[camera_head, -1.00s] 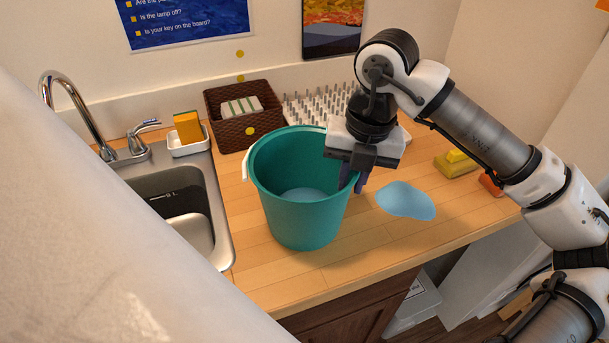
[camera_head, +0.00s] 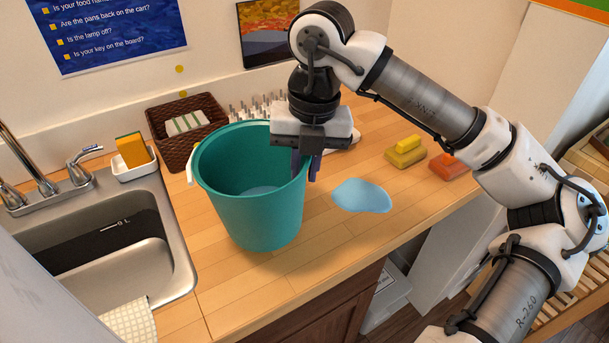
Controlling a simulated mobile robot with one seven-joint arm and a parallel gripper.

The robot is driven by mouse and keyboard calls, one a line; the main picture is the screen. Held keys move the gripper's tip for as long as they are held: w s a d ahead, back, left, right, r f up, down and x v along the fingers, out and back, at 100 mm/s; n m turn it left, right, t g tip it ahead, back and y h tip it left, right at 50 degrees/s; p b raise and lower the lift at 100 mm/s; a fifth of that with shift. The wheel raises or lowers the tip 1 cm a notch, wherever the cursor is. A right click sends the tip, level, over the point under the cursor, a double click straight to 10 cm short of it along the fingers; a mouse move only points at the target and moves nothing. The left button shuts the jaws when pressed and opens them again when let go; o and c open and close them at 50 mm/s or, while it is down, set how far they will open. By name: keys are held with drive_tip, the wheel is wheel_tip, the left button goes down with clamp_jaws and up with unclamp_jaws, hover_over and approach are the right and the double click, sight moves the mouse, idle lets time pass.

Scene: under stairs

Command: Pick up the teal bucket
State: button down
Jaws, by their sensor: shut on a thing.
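The teal bucket (camera_head: 255,212) is upright at the wooden counter, right of the sink. A light blue patch shows at the bottom inside it. My gripper (camera_head: 306,168) points down at the bucket's right rim and is shut on it, one finger inside and one outside. The gripper's body hides part of the back right rim. A white handle end shows at the bucket's left rim. I cannot tell whether the bucket's base touches the counter.
A flat light blue patch (camera_head: 362,195) lies right of the bucket. The sink (camera_head: 183,272) is on the left. A brown basket (camera_head: 157,112) and a spiked rack (camera_head: 246,108) stand behind. Yellow (camera_head: 405,155) and orange (camera_head: 447,167) blocks lie right. The counter's front edge is close to the bucket.

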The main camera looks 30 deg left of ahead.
wheel_tip(320, 180, up, 17)
drive_tip(key=b, duration=0.1)
drive_tip(key=shift+f, duration=0.15)
idle(0.7)
idle(0.3)
drive_tip(key=c, duration=2)
unclamp_jaws()
clamp_jaws()
